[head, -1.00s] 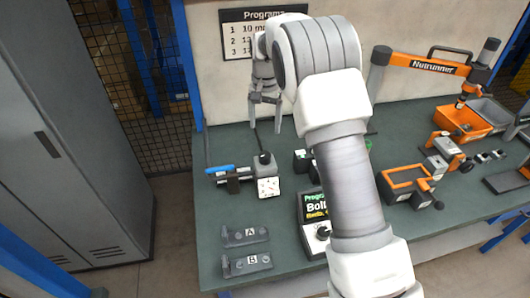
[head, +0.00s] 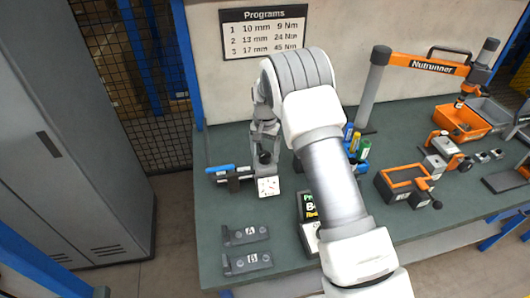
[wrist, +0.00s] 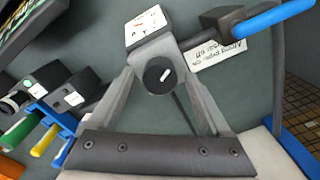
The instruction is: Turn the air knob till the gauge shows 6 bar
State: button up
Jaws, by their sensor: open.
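The air knob (head: 264,157) is a round black knob on top of a grey block, with a white mark across it in the wrist view (wrist: 160,75). The gauge (head: 268,187) is a white square face on the block's front; it shows tilted in the wrist view (wrist: 146,22). Its needle is too small to read. My gripper (head: 264,144) points down over the knob. In the wrist view its fingers (wrist: 163,82) are apart, one on each side of the knob. I cannot tell whether they touch it.
A blue-handled lever (head: 220,169) sticks out just left of the block. Holders A (head: 245,234) and B (head: 247,263) lie in front. A program screen (head: 308,207) stands to the right, partly behind my arm. Coloured tools (head: 356,144) stand behind my arm.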

grip_shut()
jog(key=shift+n, duration=0.3)
jog(key=shift+f+n+b, duration=0.1)
jog(key=shift+n+b, duration=0.8)
jog(key=shift+b, duration=0.05)
jog(key=n+b, duration=0.1)
jog(key=n, duration=0.1)
jog(key=shift+n, duration=0.4)
jog(key=n+b, duration=0.1)
jog(key=n, duration=0.2)
jog(key=shift+n+b, duration=0.5)
jog(key=shift+n, duration=1.3)
